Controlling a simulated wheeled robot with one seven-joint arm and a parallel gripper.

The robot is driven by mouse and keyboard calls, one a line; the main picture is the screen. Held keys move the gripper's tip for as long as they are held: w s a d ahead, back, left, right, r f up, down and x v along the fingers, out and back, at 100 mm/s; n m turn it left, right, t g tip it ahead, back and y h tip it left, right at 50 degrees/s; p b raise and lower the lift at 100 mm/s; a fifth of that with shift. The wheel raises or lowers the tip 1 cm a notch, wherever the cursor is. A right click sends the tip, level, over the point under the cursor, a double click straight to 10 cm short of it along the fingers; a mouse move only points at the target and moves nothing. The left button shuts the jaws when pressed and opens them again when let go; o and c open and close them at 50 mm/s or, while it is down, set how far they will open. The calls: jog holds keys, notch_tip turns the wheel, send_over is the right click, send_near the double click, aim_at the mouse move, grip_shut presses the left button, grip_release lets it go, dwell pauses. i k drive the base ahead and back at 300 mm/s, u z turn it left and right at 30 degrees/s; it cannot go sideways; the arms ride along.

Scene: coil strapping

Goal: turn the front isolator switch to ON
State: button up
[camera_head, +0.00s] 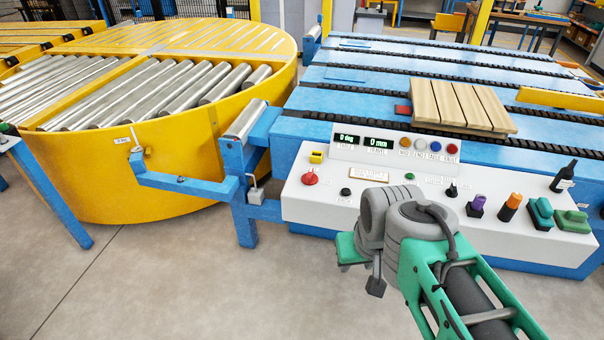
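The white control panel (300,207) stands at the front of the blue conveyor, facing me.
Wooden slats (460,105) lie on the conveyor (345,75). A yellow turntable (150,180) and blue bracket (185,184) stand left. Floor is clear at lower left.

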aim_at(310, 179)
jog(key=u, duration=0.35)
jog(key=i, duration=1.05)
jog(key=z, duration=0.4)
